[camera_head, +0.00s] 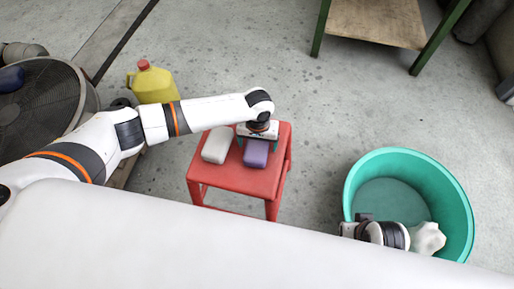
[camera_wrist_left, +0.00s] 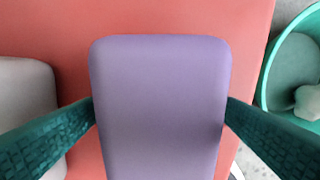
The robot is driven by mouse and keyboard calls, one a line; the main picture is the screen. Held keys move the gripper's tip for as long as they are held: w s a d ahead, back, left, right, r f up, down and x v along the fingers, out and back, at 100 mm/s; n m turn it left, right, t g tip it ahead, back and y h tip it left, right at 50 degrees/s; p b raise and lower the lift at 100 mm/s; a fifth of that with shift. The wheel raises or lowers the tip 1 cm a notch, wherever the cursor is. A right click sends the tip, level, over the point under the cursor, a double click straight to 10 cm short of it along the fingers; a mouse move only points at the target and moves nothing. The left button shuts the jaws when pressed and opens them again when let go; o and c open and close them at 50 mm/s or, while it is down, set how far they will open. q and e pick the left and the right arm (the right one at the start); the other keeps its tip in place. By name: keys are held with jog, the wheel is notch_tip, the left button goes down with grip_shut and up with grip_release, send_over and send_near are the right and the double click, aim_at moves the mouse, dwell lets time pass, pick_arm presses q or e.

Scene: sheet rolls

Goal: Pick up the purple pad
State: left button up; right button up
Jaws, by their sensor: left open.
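The purple pad (camera_head: 256,155) lies on a red stool (camera_head: 229,178), with its far end under my left gripper (camera_head: 258,141). In the left wrist view, the purple pad (camera_wrist_left: 160,80) fills the middle. My left gripper (camera_wrist_left: 161,106) is open, with one teal finger on each side of the pad. The fingers look very close to its sides; I cannot tell whether they touch. A part of my right arm, seemingly with the right gripper (camera_head: 353,229), shows at the teal tub; its fingers are hidden.
A white pad (camera_head: 217,145) lies on the stool just left of the purple one. A teal tub (camera_head: 456,190) stands at the right. A yellow jug (camera_head: 153,84) and a large fan (camera_head: 40,105) stand at the left. A green-legged table (camera_head: 378,22) is behind.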

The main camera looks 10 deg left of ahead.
pick_arm(q)
jog(key=shift+c, duration=0.2)
pick_arm(e)
jog(key=shift+r, duration=0.1)
pick_arm(q)
jog(key=c, duration=1)
jog(key=shift+r, duration=0.2)
notch_tip(320, 180, up, 8)
jog(key=p, duration=0.3)
jog(key=shift+r, duration=0.8)
pick_arm(e)
notch_tip(320, 180, down, 11)
jog(key=s, duration=0.1)
jog(key=shift+s+g, duration=0.15)
jog(key=shift+g, duration=0.15)
